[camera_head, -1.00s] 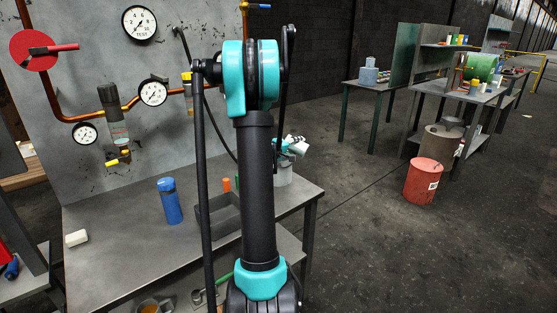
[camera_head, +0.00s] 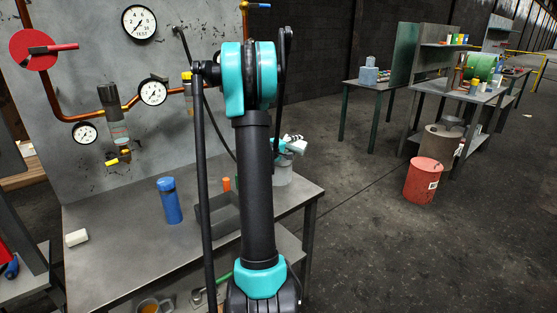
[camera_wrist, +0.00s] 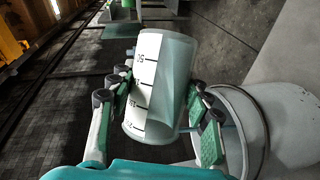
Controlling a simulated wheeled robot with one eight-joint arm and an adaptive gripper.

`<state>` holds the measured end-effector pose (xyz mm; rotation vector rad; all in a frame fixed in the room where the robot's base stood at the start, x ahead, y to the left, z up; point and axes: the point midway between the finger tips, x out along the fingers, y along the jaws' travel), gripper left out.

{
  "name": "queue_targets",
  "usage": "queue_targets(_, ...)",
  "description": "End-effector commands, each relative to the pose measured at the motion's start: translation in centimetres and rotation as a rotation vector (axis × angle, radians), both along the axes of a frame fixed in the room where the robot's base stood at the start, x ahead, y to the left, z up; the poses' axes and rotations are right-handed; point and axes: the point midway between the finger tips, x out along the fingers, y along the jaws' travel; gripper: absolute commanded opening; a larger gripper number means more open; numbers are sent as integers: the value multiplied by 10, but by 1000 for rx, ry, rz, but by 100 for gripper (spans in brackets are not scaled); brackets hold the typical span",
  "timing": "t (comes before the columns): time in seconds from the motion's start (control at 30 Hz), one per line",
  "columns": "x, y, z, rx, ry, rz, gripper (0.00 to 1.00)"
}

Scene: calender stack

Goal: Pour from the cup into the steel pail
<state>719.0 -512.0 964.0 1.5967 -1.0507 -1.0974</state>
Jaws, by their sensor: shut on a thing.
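My gripper (camera_wrist: 163,95) is shut on a clear cup (camera_wrist: 172,78) with a white, marked scale band, one finger on each side of it. The steel pail (camera_wrist: 258,105) shows its rim and thin wire handle at the right of the wrist view, close beside the cup and gripper. Part of the cup's wall overlaps the pail's near side in the picture. I cannot tell what is in the cup or whether anything flows. In the head view the pail (camera_head: 284,176) stands at the bench's right end, partly behind my arm, with my gripper (camera_head: 291,146) just above it.
The grey bench (camera_head: 120,262) carries a blue bottle (camera_head: 170,201), a dark grey tray (camera_head: 218,216), an orange item (camera_head: 226,184) and a white block (camera_head: 77,238). A panel with gauges and copper pipes stands behind. A red drum (camera_head: 422,181) stands on the floor at right.

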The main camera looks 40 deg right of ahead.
Motion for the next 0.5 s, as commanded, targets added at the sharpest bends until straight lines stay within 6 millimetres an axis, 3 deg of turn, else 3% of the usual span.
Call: queue_targets(0.5, 4, 3, 3, -33, 46, 1, 11)
